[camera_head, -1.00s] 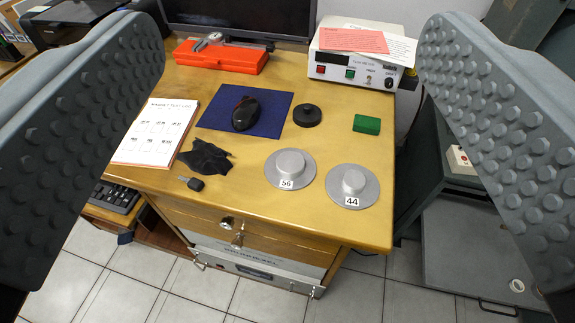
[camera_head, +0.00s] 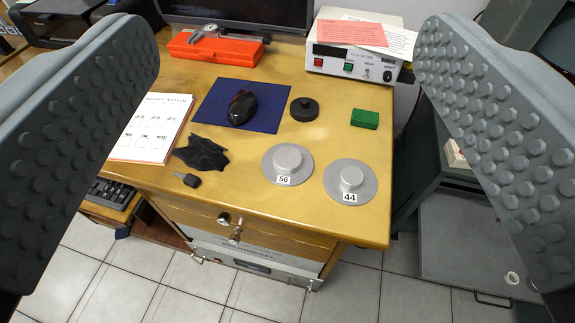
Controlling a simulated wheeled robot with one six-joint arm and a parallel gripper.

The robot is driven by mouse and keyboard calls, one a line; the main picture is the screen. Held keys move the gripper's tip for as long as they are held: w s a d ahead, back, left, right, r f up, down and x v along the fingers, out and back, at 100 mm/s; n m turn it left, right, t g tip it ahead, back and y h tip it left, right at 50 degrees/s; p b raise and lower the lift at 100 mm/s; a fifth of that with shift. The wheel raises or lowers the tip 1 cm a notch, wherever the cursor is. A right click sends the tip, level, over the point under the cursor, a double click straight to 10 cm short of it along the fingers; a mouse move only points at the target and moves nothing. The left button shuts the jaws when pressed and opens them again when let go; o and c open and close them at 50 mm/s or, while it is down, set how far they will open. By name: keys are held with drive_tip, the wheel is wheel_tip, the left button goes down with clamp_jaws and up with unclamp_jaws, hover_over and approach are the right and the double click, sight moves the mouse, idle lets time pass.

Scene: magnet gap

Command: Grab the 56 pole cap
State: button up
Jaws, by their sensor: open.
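The 56 pole cap (camera_head: 287,160) is a round grey metal disc with a raised hub and a white label reading 56. It lies flat on the wooden desk (camera_head: 265,205) near its front edge. A like cap labelled 44 (camera_head: 351,178) lies just to its right, a little nearer the front edge. My gripper (camera_head: 290,140) is open and empty, its two wide, studded grey fingers at the left and right sides of the view. The 56 cap shows between the fingers, some distance beyond them. Nothing hides it.
Behind the caps are a black round knob-like piece (camera_head: 304,109), a green block (camera_head: 364,119) and a mouse (camera_head: 242,108) on a blue mat (camera_head: 213,104). Left lie a black cloth (camera_head: 203,154), a key (camera_head: 188,180) and a notepad (camera_head: 152,128). A meter box (camera_head: 352,66) stands at the back.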

drive_tip(key=w+f+n+g, duration=0.1)
drive_tip(key=w+f+g, duration=0.25)
drive_tip(key=w, duration=0.35)
drive_tip(key=w+f+g, duration=0.3)
drive_tip(key=w+g, duration=0.1)
drive_tip(key=w, duration=0.3)
drive_tip(key=n+g, duration=0.1)
drive_tip(key=g, duration=0.9)
approach(287, 157)
drive_tip(key=shift+t, duration=0.25)
drive_tip(key=f, duration=0.8)
drive_tip(key=shift+s+f, duration=0.25)
drive_tip(key=shift+f, duration=0.05)
drive_tip(key=c, duration=1.6)
